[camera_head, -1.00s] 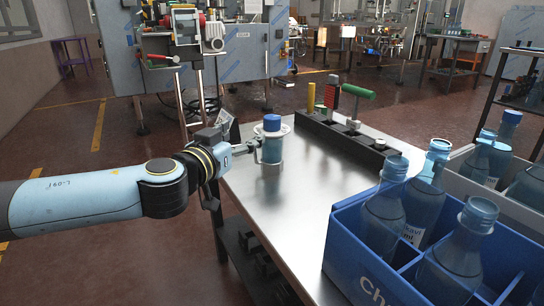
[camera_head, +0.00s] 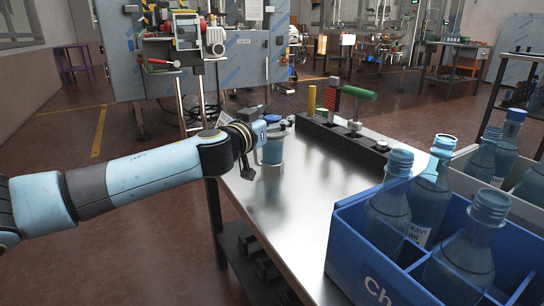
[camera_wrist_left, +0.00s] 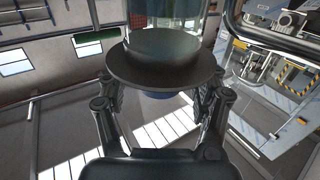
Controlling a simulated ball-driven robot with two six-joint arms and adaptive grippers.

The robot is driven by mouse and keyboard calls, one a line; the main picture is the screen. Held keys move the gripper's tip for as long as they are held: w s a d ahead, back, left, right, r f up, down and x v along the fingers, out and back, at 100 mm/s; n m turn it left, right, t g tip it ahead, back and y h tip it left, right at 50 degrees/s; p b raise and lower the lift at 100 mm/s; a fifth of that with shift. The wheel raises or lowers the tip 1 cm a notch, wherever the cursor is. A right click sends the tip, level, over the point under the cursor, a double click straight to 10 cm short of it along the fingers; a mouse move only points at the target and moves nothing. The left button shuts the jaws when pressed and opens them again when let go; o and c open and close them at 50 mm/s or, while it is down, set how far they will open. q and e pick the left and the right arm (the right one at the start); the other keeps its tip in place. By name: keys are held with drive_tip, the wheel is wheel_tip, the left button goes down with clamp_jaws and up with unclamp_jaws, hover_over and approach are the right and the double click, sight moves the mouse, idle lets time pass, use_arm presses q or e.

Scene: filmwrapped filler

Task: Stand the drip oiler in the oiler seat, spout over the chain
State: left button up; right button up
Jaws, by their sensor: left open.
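A clear jar with a blue cap, which looks like the drip oiler (camera_head: 272,152), stands upright at the far left corner of the metal table. My left gripper (camera_head: 263,130) is at its cap from the left and hides part of it. In the left wrist view the fingers (camera_wrist_left: 160,98) are apart, one on each side of the jar's dark round flange and blue cap; the clear body (camera_wrist_left: 165,20) shows above them. I cannot tell whether the fingers touch it. I cannot make out the oiler seat or the chain for certain. My right gripper is not in view.
The blue crate (camera_head: 345,245) with several bottles stands at the table's near right. A black rack (camera_head: 345,140) with a green-handled tool (camera_head: 358,93) lies along the far edge. The film-wrapped machine (camera_head: 245,55) stands behind. The table's middle is clear.

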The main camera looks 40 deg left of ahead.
use_arm(q)
clamp_jaws()
idle(0.5)
